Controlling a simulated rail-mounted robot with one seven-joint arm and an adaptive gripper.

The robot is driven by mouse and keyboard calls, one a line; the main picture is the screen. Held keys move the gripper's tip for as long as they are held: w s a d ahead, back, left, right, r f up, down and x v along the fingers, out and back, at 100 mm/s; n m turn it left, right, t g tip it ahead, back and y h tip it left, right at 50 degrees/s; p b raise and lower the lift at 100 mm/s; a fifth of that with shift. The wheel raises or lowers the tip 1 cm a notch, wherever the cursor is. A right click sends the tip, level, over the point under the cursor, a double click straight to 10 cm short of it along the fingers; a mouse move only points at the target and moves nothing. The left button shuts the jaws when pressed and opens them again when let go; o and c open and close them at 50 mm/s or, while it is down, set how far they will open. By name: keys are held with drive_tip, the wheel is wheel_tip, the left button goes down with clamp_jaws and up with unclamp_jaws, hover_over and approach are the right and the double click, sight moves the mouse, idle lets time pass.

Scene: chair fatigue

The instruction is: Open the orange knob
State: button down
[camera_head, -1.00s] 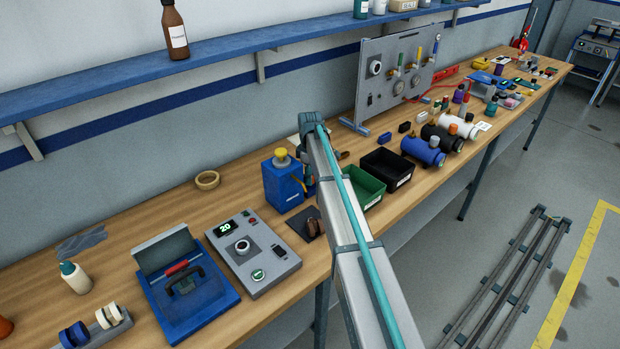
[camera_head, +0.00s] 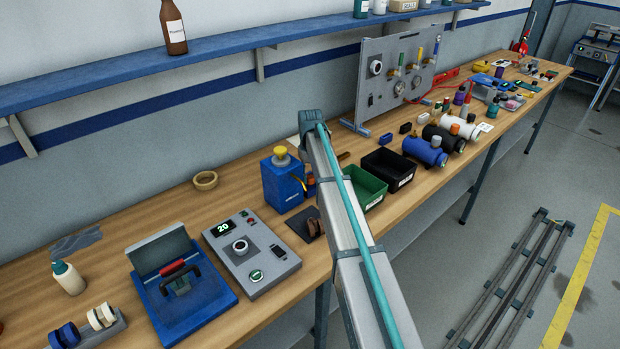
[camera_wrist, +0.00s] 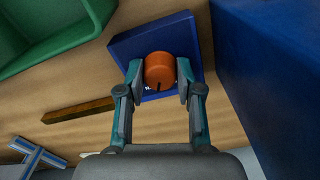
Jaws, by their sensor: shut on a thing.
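The orange knob (camera_wrist: 159,70) sits on a small dark blue block (camera_wrist: 133,42) in the wrist view. It has a dark pointer mark on its side facing my gripper. My gripper (camera_wrist: 158,82) has its two teal and grey fingers on either side of the knob, shut on it. In the head view my arm hides most of the knob and block; a small orange-brown part shows beside the arm (camera_head: 311,186). The gripper itself is hidden there behind the arm.
A blue canister with a yellow cap (camera_head: 284,185) stands close beside the knob block. A green bin (camera_head: 368,187) and a black bin (camera_head: 388,170) are on the other side. A grey control box (camera_head: 251,252) lies nearer. A wooden bar (camera_wrist: 78,110) lies on the bench.

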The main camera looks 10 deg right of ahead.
sight(310, 176)
drive_tip(key=shift+m, duration=0.8)
drive_tip(key=c, duration=1.9)
unclamp_jaws()
clamp_jaws()
drive_tip(key=o, duration=1.2)
unclamp_jaws()
drive_tip(key=shift+c, duration=0.2)
wheel_tip(310, 176, up, 12)
